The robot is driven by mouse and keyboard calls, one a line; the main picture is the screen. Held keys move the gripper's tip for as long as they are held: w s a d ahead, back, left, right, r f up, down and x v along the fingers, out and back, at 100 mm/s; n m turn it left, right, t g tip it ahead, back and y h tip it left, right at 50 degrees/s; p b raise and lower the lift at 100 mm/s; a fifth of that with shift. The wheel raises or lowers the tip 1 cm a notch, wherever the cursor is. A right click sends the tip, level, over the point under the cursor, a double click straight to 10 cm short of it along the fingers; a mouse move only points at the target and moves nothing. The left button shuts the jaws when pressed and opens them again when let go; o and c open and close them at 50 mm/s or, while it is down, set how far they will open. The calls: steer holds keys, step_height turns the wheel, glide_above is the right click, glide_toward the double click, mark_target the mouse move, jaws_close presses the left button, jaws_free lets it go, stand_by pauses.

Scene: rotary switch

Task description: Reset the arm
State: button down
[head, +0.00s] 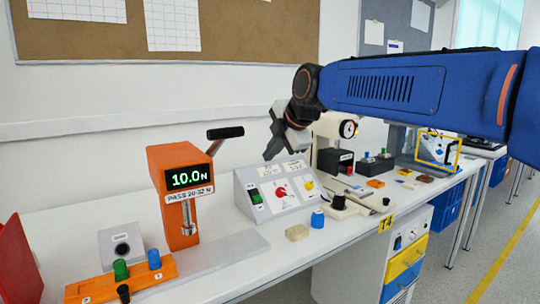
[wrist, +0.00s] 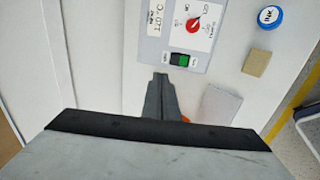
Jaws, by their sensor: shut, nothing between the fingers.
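My blue arm reaches in from the right in the head view, and my gripper (head: 272,155) hangs above and behind the sloped grey switch panel, apart from it as far as I can see. In the wrist view my gripper (wrist: 160,78) is shut and empty, its tips showing just below the panel's green switch. The switch panel (head: 240,190) carries a green rocker switch, a red rotary knob (head: 281,191) and a yellow knob (head: 309,185). In the wrist view the red knob (wrist: 194,25) and green switch (wrist: 179,59) show on the panel.
An orange tester (head: 172,170) with a black lever stands left of the panel. A beige block (head: 297,232) and a blue-capped container (head: 318,218) sit in front. A dial gauge stand (head: 348,129) and several small items are to the right.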

steer(key=s+d+f+m+h, duration=0.1)
steer(key=s+d+f+m, duration=0.25)
steer(key=d, duration=0.25)
steer(key=s+d+f+m+h, duration=0.1)
steer(key=s+d+f+m, duration=0.1)
steer(key=s+d+m, duration=0.3)
steer(key=s+d+f+m+g+h, duration=0.1)
steer(key=s+d+f+m, duration=0.7)
steer(key=s+f, duration=0.3)
steer(key=s+d+f+m+g+h, duration=0.1)
steer(key=s+d+f+m+h, duration=0.1)
steer(key=s+d+f+m, duration=0.6)
steer(key=s+d+f, duration=0.3)
steer(key=s, duration=0.3)
steer(key=shift+s+f+g, duration=0.2)
steer(key=shift+g, duration=0.1)
steer(key=shift+d, duration=0.1)
